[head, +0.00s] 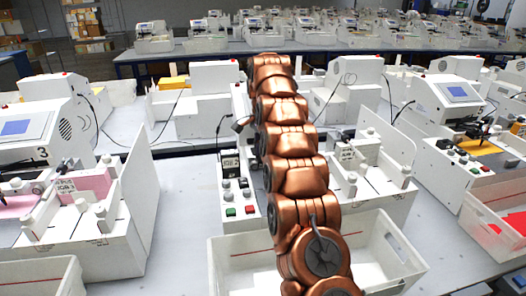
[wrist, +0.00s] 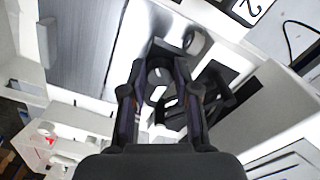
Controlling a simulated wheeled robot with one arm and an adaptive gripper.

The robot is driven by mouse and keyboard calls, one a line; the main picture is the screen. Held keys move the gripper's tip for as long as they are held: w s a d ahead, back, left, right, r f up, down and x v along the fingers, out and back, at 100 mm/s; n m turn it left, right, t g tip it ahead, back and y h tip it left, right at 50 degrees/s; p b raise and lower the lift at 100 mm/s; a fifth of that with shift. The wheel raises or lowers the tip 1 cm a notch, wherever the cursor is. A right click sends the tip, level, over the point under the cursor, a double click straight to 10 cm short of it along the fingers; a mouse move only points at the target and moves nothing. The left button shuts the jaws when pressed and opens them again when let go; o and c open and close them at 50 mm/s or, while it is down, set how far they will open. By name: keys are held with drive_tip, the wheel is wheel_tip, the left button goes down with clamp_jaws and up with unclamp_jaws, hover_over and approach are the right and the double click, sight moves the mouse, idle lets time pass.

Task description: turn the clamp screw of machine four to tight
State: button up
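My gripper is hidden in the head view. In the wrist view the two dark fingers of my gripper (wrist: 165,60) stand apart on either side of a dark round knob (wrist: 159,77) with a pale mark, likely the clamp screw. I cannot tell whether the fingers touch it. Dark bracket-like parts (wrist: 222,92) lie just right of the fingers.
Machine three (head: 70,112) stands at left, another machine with a yellow sheet (head: 480,144) at right. A button box (head: 236,190) is left of my arm. An open white bin (head: 395,250) stands in front. A label reading 2 (wrist: 254,8) shows in the wrist view.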

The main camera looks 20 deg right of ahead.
drive_tip(key=o, duration=0.4)
drive_tip(key=shift+c, duration=0.2)
